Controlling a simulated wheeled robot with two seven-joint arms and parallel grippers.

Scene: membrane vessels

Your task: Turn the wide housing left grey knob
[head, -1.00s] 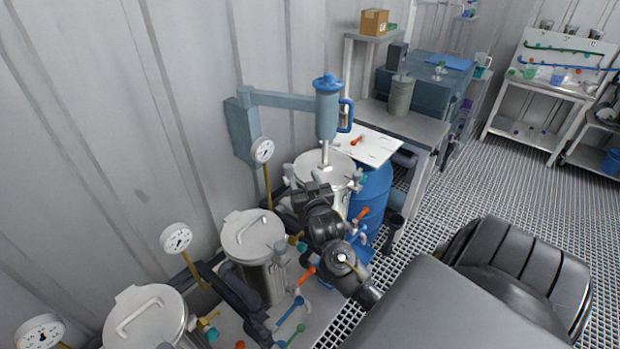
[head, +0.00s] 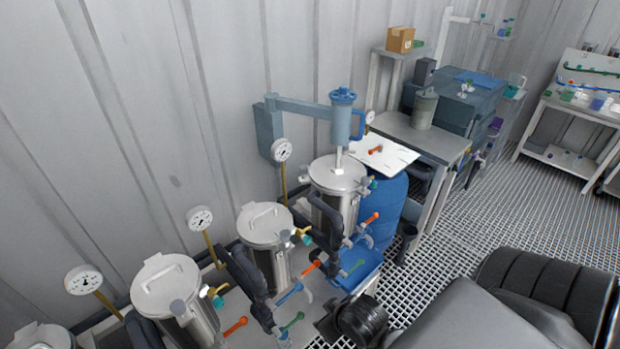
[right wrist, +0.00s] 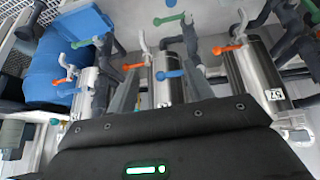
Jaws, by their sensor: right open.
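The wide steel housing (head: 338,174) stands under the blue press in the head view, its lid shut. A small grey knob (head: 305,182) shows at the left of its lid, and another grey knob (head: 366,184) at its right. My right arm is at the bottom middle of the head view, below and in front of the housings; its fingertips are not clear there. In the right wrist view my right gripper (right wrist: 160,80) is open, with its grey fingers apart in front of the steel housings. I cannot tell anything between them. My left gripper is not in view.
More steel housings (head: 268,226) with dials (head: 200,219), dark pipes and orange, blue and green handles stand in a row along the wall. A blue barrel (head: 386,205) stands to the right. A grating floor (head: 470,225) is clear beyond.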

